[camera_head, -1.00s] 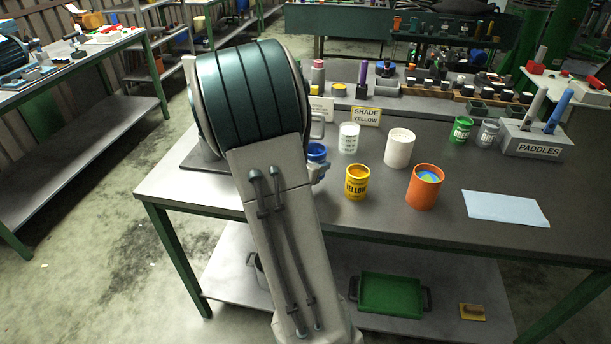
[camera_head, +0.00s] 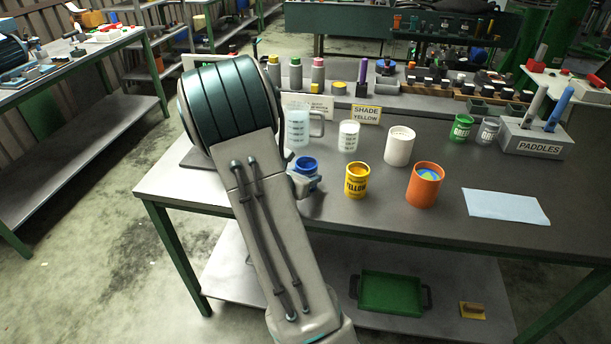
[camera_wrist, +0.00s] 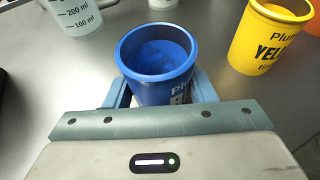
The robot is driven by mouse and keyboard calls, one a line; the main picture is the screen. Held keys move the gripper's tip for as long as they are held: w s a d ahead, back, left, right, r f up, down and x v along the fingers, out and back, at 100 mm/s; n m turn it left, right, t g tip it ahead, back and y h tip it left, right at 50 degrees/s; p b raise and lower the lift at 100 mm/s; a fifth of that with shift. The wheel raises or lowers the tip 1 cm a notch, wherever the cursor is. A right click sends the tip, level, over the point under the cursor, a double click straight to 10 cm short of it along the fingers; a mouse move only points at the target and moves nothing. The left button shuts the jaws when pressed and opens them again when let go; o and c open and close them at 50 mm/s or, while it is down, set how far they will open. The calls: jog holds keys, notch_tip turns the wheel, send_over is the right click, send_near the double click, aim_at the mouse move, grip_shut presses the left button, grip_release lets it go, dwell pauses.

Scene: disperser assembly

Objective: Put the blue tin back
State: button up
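The blue tin (camera_head: 306,165) is at the left part of the bench, upright, with blue inside. It shows large in the wrist view (camera_wrist: 158,68), its lower part hidden by my gripper. My gripper (camera_head: 304,183) has a finger on each side of the tin and is shut on it; the fingers also show in the wrist view (camera_wrist: 161,90). I cannot tell whether the tin's base touches the bench. The yellow tin (camera_head: 356,181) stands to its right; it also shows in the wrist view (camera_wrist: 270,38).
A clear measuring jug (camera_head: 299,128), a small white beaker (camera_head: 348,138) and a white cup (camera_head: 399,148) stand behind. An orange pot (camera_head: 425,186), a green tin (camera_head: 461,128), a grey tin (camera_head: 488,131) and a paddle block (camera_head: 532,140) stand right. A pale sheet (camera_head: 505,207) lies at front right.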

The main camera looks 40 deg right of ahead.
jog(key=o, duration=0.4)
jog(key=shift+r, duration=0.1)
jog(key=shift+a+r+p, duration=0.15)
jog(key=shift+r+p, duration=0.05)
jog(key=shift+p, duration=0.1)
jog(key=v, duration=1.1)
jog(key=shift+a, duration=0.2)
jog(key=s+a+r+m+g+y, duration=0.3)
jog(key=s+a+m+g+y, duration=0.15)
jog(key=s+m, duration=0.65)
jog(key=s+a+r+m+t+y, duration=0.1)
jog(key=a+m+y, duration=0.1)
jog(key=a, duration=0.3)
jog(key=s+a+r+m+t+y, duration=0.1)
jog(key=s+a+m+y, duration=0.1)
jog(key=a+m+y, duration=0.1)
jog(key=s+a+r+m+t+y, duration=0.1)
jog(key=a+m+y, duration=0.2)
jog(key=a+m, duration=0.2)
jog(key=shift+s+a+r+m, duration=0.15)
jog(key=shift+a+r+m, duration=0.05)
jog(key=shift+a, duration=0.2)
jog(key=shift+s+a+r+m, duration=0.1)
jog(key=shift+a+r+m, duration=0.1)
jog(key=shift+a, duration=0.25)
